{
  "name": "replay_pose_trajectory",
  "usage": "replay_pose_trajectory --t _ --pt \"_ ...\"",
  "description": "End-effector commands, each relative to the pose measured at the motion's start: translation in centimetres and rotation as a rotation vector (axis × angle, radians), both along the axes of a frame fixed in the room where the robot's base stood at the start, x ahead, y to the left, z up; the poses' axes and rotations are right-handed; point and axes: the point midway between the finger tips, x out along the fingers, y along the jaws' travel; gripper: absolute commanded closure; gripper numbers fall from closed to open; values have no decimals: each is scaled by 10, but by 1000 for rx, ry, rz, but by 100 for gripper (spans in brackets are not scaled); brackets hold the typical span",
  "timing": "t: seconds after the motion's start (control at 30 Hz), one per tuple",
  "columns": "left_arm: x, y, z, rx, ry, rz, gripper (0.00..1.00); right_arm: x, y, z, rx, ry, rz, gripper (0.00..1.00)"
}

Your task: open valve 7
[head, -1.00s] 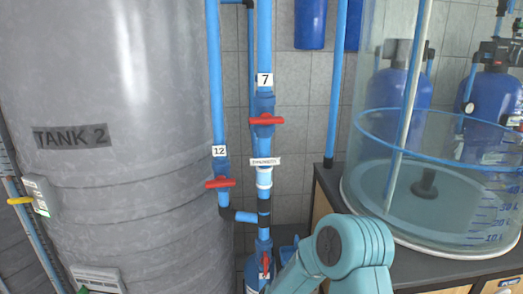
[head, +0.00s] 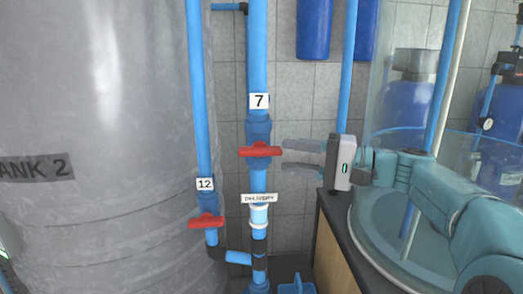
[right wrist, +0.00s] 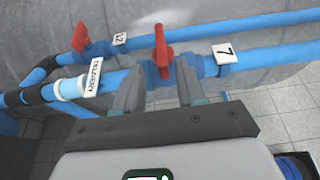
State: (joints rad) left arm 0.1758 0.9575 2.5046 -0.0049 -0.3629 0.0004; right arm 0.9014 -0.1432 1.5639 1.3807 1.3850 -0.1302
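Valve 7 has a red handle (head: 261,150) on a vertical blue pipe, under the white "7" label (head: 259,101). The handle lies crosswise to the pipe. My right gripper (head: 284,155) comes in from the right, level with the handle, its two grey fingers apart and empty. Its fingertips are close to the handle's right end; I see no contact. In the right wrist view the red handle (right wrist: 161,46) stands beyond the open fingers (right wrist: 158,82), roughly in line with the gap between them. My left gripper is not in view.
Valve 12's red handle (head: 206,221) sits lower left on a neighbouring pipe. The "delivery" tag (head: 259,198) is below valve 7. Grey Tank 2 (head: 100,110) fills the left. A clear tank (head: 375,215) stands on a dark counter (head: 345,232) at right.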

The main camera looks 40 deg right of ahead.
Motion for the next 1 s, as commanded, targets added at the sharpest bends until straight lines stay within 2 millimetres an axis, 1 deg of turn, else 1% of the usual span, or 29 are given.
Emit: replay_pose_trajectory --t 0.07,0.17,0.4,0.53,0.67,0.9,0.97,1.0 --pt "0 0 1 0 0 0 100 -1 2 1 -1 0 0 61" --pt "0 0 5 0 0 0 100 4 8 3 1 0 3 61" --pt "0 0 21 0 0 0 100 39 29 2 3 3 5 61" --pt "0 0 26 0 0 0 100 52 36 1 3 3 3 61" --pt "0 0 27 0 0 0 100 59 39 0 1 2 1 61" --pt "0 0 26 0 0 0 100 61 37 -1 1 3 -1 61" --pt "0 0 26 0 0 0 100 61 37 -1 1 3 -1 80" --pt "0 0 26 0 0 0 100 62 37 -1 1 3 -1 93"
